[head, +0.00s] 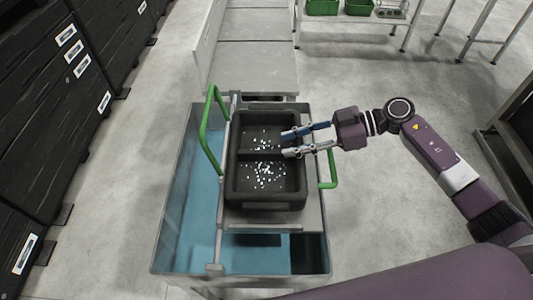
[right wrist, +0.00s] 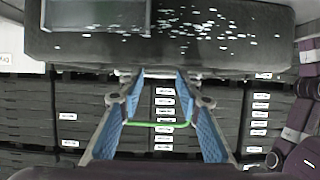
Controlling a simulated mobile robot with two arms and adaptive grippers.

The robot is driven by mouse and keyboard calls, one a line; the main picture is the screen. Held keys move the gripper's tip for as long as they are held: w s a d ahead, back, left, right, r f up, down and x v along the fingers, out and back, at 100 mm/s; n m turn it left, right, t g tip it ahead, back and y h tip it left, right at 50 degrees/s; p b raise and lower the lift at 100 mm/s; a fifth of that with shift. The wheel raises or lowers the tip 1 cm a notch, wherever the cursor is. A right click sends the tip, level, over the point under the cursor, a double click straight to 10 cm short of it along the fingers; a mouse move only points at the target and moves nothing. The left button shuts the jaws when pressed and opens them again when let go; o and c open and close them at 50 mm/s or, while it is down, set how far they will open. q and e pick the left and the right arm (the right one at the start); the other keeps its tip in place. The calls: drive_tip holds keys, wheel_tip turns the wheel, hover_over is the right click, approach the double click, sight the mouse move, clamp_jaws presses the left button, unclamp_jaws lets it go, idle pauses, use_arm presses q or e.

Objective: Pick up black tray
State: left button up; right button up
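The black tray (head: 236,182) is rectangular with a divider across its middle and many small white pieces in both halves. It rests on a metal platform in a blue-lined cart. My right gripper (head: 284,143) reaches in from the right, and its blue-padded fingers overlap the tray's right side near the divider. The fingers are apart, with no tray wall visibly gripped. In the right wrist view the dark tray (right wrist: 215,57) fills the top, above the open fingers. I cannot tell whether the fingers touch it. My left gripper is not in view.
The cart (head: 178,220) has a green handle (head: 207,125) at its left and another (head: 334,170) at its right. Black stacked crates (head: 60,110) line the left. A grey conveyor (head: 258,60) lies behind. A shelf with green bins (head: 322,7) stands at the back.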

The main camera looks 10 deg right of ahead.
sight(267, 151)
drive_tip(key=shift+f, duration=0.7)
drive_tip(key=shift+w+a, duration=0.1)
drive_tip(key=shift+a, duration=0.3)
drive_tip(key=shift+w+a+f+p, duration=0.1)
drive_tip(key=shift+a+f+p, duration=0.2)
drive_tip(key=shift+a, duration=0.25)
drive_tip(key=p+x, duration=0.1)
drive_tip(key=x, duration=0.4)
drive_tip(key=shift+w+a, duration=0.1)
drive_tip(key=shift+a, duration=0.1)
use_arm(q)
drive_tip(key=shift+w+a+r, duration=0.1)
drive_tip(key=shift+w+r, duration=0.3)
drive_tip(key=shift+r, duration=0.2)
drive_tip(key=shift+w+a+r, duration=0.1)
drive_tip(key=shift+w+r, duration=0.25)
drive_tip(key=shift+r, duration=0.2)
use_arm(e)
drive_tip(key=shift+f, duration=0.1)
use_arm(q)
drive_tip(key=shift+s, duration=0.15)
use_arm(e)
clamp_jaws()
